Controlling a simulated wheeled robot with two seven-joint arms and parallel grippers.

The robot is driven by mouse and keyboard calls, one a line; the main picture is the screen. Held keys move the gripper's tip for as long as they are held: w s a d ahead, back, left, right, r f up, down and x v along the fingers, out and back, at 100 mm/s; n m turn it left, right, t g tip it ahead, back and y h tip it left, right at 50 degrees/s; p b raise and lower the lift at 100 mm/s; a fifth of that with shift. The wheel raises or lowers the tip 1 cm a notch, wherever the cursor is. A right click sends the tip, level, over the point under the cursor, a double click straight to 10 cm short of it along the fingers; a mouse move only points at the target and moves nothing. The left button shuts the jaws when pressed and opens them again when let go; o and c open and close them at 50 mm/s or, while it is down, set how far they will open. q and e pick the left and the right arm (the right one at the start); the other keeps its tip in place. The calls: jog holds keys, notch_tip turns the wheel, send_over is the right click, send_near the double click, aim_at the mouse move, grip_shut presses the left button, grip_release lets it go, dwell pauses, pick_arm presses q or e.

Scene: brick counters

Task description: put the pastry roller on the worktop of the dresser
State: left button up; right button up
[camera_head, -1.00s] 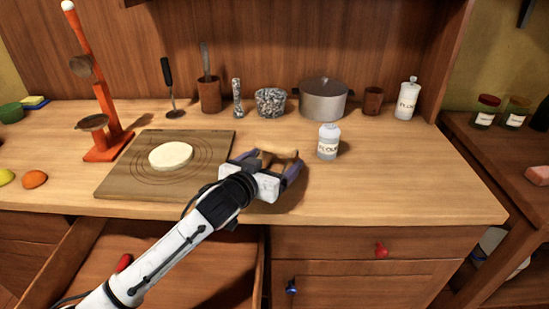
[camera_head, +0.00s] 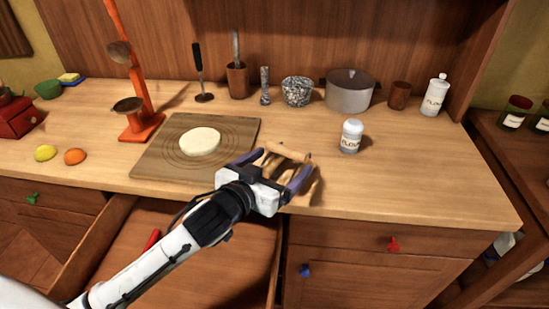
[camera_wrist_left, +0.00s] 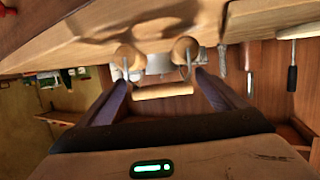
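The pastry roller (camera_head: 287,152) is a small pale wooden tool at the front edge of the dresser's worktop (camera_head: 400,187). In the left wrist view a wooden cylinder of the roller (camera_wrist_left: 162,91) spans the gap between my fingers, with two round wooden knobs and thin metal arms beyond it. My left gripper (camera_head: 273,171) has its dark fingers set wide apart, one at each end of this cylinder, and appears shut on it. Whether the roller touches the worktop is hard to tell. My right gripper is not in view.
A pastry board (camera_head: 160,160) with round dough lies to the left, and a flour shaker (camera_head: 351,137) stands to the right. Several vessels, including a pot (camera_head: 349,92), line the back. An open drawer (camera_head: 190,262) is below my arm. The right front worktop is clear.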

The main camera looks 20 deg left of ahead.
pick_arm(q)
jog(key=shift+v, duration=1)
jog(key=shift+o, duration=1.4)
jog(key=shift+s, duration=0.1)
jog(key=shift+s, duration=0.3)
jog(key=v, duration=0.9)
jog(key=shift+s+b, duration=0.3)
jog(key=shift+b, duration=0.1)
jog(key=shift+r, duration=0.1)
